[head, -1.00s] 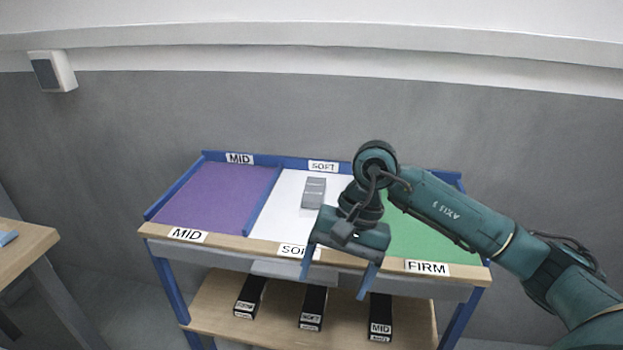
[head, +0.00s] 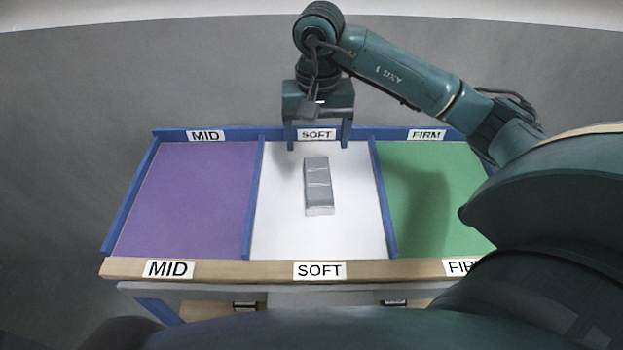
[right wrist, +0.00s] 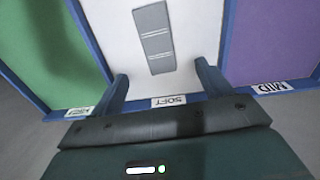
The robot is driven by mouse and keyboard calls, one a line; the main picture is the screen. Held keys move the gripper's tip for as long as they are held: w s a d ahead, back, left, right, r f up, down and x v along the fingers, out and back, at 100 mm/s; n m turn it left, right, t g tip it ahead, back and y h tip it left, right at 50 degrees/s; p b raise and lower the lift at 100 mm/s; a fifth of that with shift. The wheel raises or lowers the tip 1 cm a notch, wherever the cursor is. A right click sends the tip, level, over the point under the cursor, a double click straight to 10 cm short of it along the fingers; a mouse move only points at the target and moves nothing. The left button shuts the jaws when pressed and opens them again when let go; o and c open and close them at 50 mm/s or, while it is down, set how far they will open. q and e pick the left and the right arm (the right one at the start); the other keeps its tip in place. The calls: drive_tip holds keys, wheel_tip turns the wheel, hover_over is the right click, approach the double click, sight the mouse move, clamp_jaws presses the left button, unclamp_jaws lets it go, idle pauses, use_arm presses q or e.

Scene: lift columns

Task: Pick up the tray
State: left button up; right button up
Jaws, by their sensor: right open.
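The only tray-like thing I see is the table's sectioned top (head: 252,205), with blue rims and dividers and purple, white and green sections. A grey block (head: 319,185) with light cross lines lies in the white SOFT section; it also shows in the right wrist view (right wrist: 153,38). My right gripper (head: 318,146) is open and empty at the far edge of the white section, by the far SOFT label, beyond the block. In the right wrist view its spread fingers (right wrist: 162,72) point toward the block without touching it. My left gripper is not in view.
The purple MID section (head: 195,200) and the green FIRM section (head: 425,190) are bare. A wooden strip (head: 230,270) with labels forms the near edge. My right arm covers the near right corner. A grey wall stands behind.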

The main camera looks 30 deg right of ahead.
sight(318, 175)
drive_tip(key=f, duration=0.3)
drive_tip(key=f+p, duration=0.1)
drive_tip(key=f, duration=0.3)
drive_tip(key=f+p, duration=0.1)
drive_tip(key=f, duration=0.2)
drive_tip(key=shift+s+f, duration=0.3)
drive_tip(key=c, duration=1.1)
